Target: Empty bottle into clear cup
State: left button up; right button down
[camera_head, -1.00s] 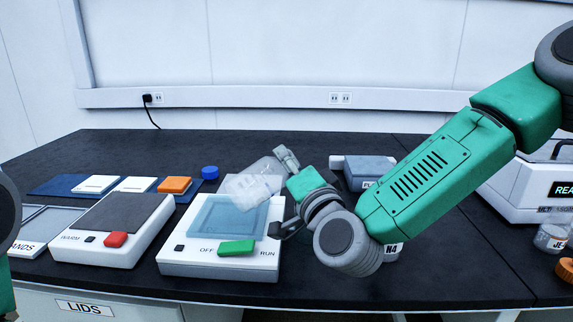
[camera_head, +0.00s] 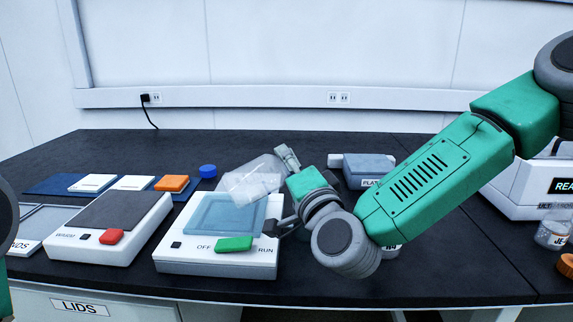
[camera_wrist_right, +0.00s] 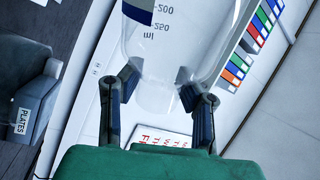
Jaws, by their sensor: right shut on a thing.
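A clear bottle (camera_head: 250,181) with ml marks lies tilted in the air above the front of the bench. My right gripper (camera_head: 280,193) is shut on it. In the right wrist view the bottle (camera_wrist_right: 185,35) shows graduations upside down, and the fingers (camera_wrist_right: 157,98) sit on both sides of its narrow end. I cannot tell whether liquid is inside. The bottle is over a white device (camera_head: 215,262) with a pale blue top, a green switch and OFF and RUN labels. I cannot make out a clear cup for certain. My left gripper is out of view.
A second white device (camera_head: 105,245) with a dark top and red switch stands to the left. Behind are a blue mat (camera_head: 50,185), white and orange blocks and a blue cap (camera_head: 208,171). A grey PLATES box (camera_head: 370,168) is behind my right arm. A clear jar (camera_head: 552,235) stands far right.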

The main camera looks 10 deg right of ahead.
jog(key=shift+d+f+m+b, duration=0.1)
jog(key=shift+f+m+b, duration=0.35)
jog(key=shift+m+b, duration=0.15)
dwell(0.4)
jog(key=shift+d+f+m+h+b, duration=0.15)
jog(key=shift+f+m+h+b, duration=0.3)
jog(key=shift+m+b, duration=0.3)
jog(key=shift+w+d+f+m+b, duration=0.1)
jog(key=shift+d+f+m+b, duration=0.1)
jog(key=shift+f+m+b, duration=0.45)
jog(key=shift+r, duration=0.15)
